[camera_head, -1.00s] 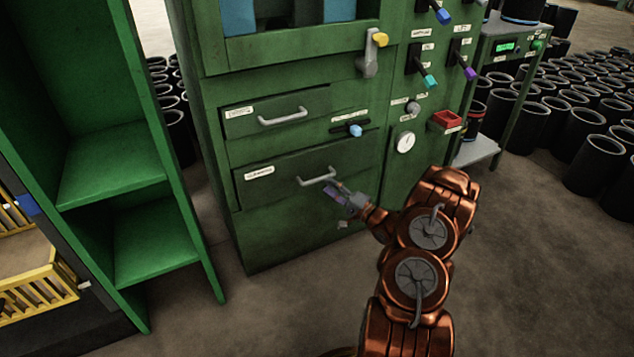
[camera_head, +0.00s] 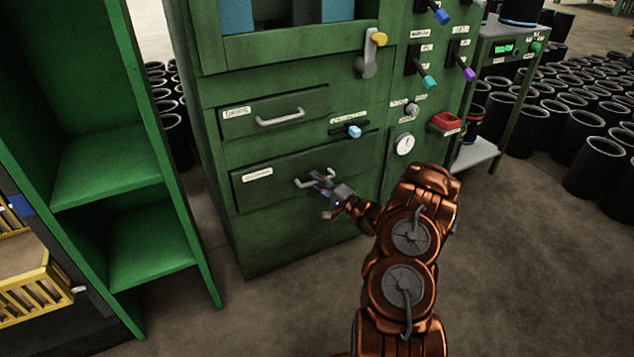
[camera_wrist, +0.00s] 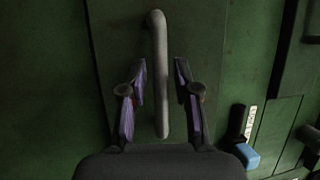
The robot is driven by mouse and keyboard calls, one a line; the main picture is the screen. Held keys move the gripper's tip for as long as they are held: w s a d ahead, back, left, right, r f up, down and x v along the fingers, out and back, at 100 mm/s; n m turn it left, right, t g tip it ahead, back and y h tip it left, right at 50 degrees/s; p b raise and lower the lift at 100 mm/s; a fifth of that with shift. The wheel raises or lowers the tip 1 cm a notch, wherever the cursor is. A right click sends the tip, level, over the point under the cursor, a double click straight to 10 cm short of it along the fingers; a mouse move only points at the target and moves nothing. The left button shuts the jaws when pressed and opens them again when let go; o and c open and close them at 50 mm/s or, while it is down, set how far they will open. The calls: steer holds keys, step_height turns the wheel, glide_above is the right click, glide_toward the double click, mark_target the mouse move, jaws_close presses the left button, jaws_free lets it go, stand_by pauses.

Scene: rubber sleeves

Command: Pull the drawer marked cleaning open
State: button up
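The lower drawer (camera_head: 290,178) of the green cabinet has a white label (camera_head: 257,174) too small to read surely, and its front looks flush with the cabinet. Its grey bar handle (camera_head: 303,183) is partly hidden by my gripper (camera_head: 322,188) in the head view. In the wrist view, the handle (camera_wrist: 160,75) runs upright between the two fingers of my gripper (camera_wrist: 160,85). The fingers stand apart, with a gap to the bar on both sides. My gripper is open around the handle.
An upper drawer (camera_head: 275,112) with its own handle sits above, with a blue-tipped lever (camera_head: 354,131) to its right. A green shelf (camera_head: 150,255) stands at the left. The floor before the cabinet (camera_head: 300,300) is clear.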

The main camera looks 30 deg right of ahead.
jaws_close()
steer(key=shift+s, duration=0.1)
stand_by(0.4)
